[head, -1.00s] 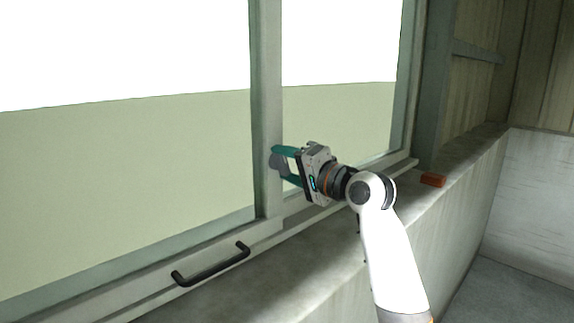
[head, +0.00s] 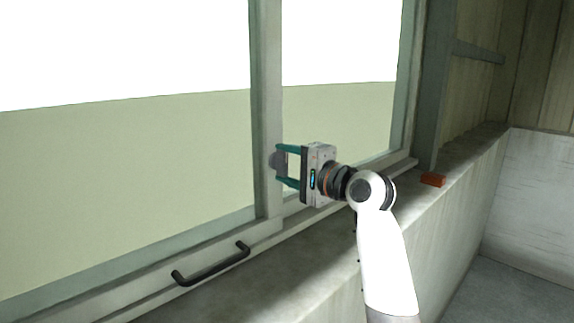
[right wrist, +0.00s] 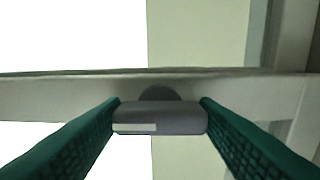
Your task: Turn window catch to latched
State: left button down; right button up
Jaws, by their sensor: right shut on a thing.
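The window catch (head: 277,160) is a small dark grey piece on the upright frame bar of the window. In the right wrist view the catch (right wrist: 160,118) is a rounded grey block with a pale strip on its left part, in front of a dark round base. My right gripper (head: 281,163) is shut on the catch, one green finger above and one below in the head view. In the right wrist view its fingers (right wrist: 160,120) stand at both ends of the block, which lies along the frame bar. My left gripper is not in view.
A black pull handle (head: 211,265) sits on the lower window rail, left of my right arm. Glass panes flank the upright bar.

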jog(key=shift+f, duration=0.1)
jog(key=o, duration=1)
jog(key=shift+d, duration=0.1)
jog(key=shift+s+d, duration=0.15)
jog(key=b+v, duration=0.6)
jog(key=v, duration=0.5)
jog(key=shift+s+d, duration=0.2)
jog(key=shift+d, duration=0.1)
